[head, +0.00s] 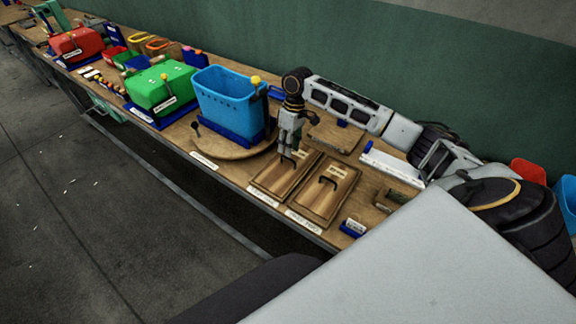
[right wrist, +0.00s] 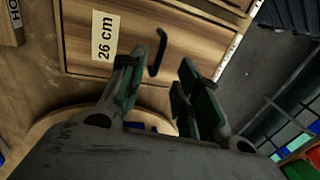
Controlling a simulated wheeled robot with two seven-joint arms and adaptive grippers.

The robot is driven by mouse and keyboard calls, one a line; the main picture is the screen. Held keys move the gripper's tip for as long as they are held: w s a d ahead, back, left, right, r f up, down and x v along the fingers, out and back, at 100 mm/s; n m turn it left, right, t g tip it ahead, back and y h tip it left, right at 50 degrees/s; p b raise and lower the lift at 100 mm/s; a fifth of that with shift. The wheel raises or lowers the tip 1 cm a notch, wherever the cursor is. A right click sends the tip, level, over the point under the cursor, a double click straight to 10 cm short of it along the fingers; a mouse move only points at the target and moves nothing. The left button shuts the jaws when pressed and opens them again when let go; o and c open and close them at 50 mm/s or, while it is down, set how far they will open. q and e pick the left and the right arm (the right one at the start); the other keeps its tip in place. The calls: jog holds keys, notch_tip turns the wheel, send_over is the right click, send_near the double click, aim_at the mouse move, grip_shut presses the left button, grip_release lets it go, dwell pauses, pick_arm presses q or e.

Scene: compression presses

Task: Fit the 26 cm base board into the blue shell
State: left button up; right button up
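The wooden base board (right wrist: 95,68) has a "26 cm" label and a black hooked handle (right wrist: 157,52) in the right wrist view. In the head view it appears to be the left of two boards (head: 268,180) lying flat on the bench. My right gripper (head: 288,153) points down over it, and its fingers hide part of it. In the right wrist view my right gripper (right wrist: 165,80) is open, its fingers apart, with the handle just ahead of the gap. The blue shell (head: 228,100) stands open-topped on a dark blue base, left of the gripper. My left gripper is not in view.
A second handled board (head: 325,192) lies close to the right. A round wooden plate (head: 222,148) lies under the shell. A green press (head: 160,85) and a red one (head: 77,43) stand further left. A white rail (head: 395,166) lies behind the boards at right.

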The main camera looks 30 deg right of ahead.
aim_at(288, 158)
jog(key=shift+s+f, duration=0.1)
jog(key=shift+f, duration=0.4)
jog(key=shift+f, duration=0.1)
jog(key=shift+s+a+f+p, duration=0.1)
jog(key=shift+a+f+p, duration=0.1)
jog(key=shift+f, duration=1.05)
jog(key=shift+s+a+f+p, duration=0.1)
jog(key=shift+a+f+p, duration=0.05)
jog(key=shift+f, duration=1.05)
grip_shut()
